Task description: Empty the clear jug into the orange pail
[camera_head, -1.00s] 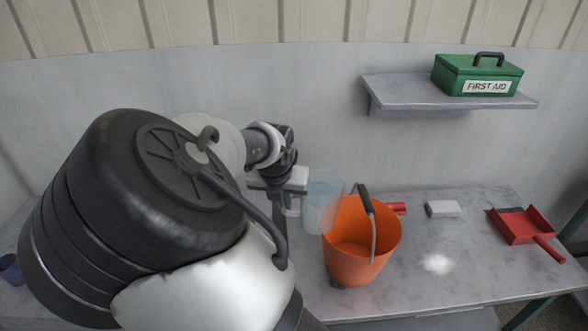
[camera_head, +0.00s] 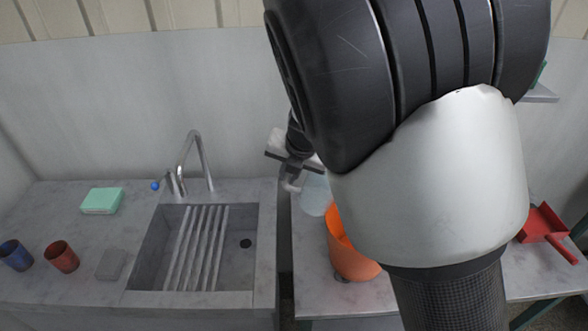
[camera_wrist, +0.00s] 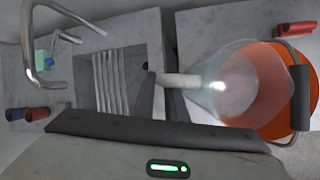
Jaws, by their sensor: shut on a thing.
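The clear jug (camera_head: 314,196) is held beside the upper left rim of the orange pail (camera_head: 350,258), partly overlapping it in the picture. My gripper (camera_head: 291,180) is shut on the jug's handle side. In the wrist view the jug (camera_wrist: 232,85) lies in front of the pail (camera_wrist: 275,122), with its pale handle (camera_wrist: 180,80) toward my gripper. The pail stands on the right-hand table, its handle hanging at the side. My arm hides the pail's right part in the head view. I cannot tell the jug's exact tilt or what it contains.
A sink (camera_head: 195,248) with a faucet (camera_head: 190,160) lies left of a gap between the counters. Red and blue cups (camera_head: 62,257) and a green box (camera_head: 102,201) stand on the left counter. A red dustpan (camera_head: 542,226) lies at right.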

